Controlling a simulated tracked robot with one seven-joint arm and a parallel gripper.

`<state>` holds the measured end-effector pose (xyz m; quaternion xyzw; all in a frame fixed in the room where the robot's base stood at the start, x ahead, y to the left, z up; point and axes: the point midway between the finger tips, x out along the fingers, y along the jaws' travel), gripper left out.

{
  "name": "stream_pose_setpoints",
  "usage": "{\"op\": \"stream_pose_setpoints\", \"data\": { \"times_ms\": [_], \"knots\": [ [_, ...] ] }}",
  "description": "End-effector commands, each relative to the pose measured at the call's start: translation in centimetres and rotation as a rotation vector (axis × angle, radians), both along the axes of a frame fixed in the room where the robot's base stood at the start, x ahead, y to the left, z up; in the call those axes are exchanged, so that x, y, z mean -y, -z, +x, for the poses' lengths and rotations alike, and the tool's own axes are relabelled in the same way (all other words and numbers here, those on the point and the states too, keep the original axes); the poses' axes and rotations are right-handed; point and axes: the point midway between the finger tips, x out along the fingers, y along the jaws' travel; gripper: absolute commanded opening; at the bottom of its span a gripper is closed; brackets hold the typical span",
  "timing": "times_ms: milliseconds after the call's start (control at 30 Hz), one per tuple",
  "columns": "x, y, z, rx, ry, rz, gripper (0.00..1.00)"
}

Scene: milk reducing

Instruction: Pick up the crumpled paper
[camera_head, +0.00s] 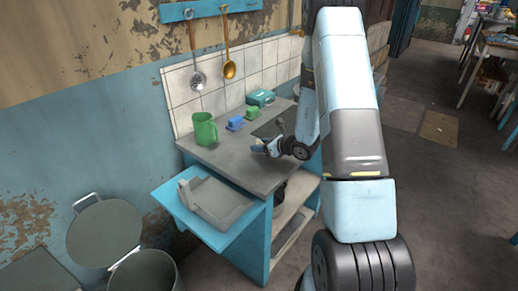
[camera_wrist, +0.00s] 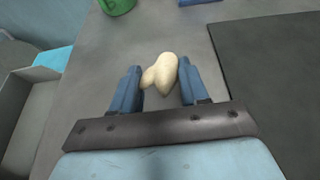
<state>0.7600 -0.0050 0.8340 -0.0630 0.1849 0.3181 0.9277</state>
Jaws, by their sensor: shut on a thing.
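The crumpled paper (camera_wrist: 163,72) is a pale cream, lumpy piece between the two blue fingers of my gripper (camera_wrist: 158,70) in the wrist view. My gripper is shut on it, and part of the paper sticks out past the fingertips. In the head view my gripper (camera_head: 262,147) is low over the grey counter, near its middle. The paper cannot be made out there. I cannot tell whether the paper still touches the counter.
On the grey counter (camera_head: 215,160) stand a green mug (camera_head: 205,130), blue and green cups (camera_head: 235,123) and a teal box (camera_head: 261,98). A dark panel (camera_wrist: 270,80) lies to the right. A grey tray (camera_head: 217,205) sits on a lower blue shelf. A metal pot (camera_head: 145,272) is at lower left.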

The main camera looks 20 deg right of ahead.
Motion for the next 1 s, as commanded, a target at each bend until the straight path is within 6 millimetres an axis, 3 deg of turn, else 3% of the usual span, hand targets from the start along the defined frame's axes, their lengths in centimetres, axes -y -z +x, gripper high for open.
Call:
{"op": "stream_pose_setpoints", "data": {
  "times_ms": [167,500,800,1000],
  "knots": [
    [0.2,-2.7,-0.2,0.004,0.002,-0.002,0.17],
    [1.7,-8.3,-4.8,0.004,0.003,-0.002,0.17],
    [3.5,-10.9,-10.7,0.001,0.003,0.0,0.17],
    [4.1,-11.8,-12.7,0.0,0.002,-0.001,0.17]
  ]
}}
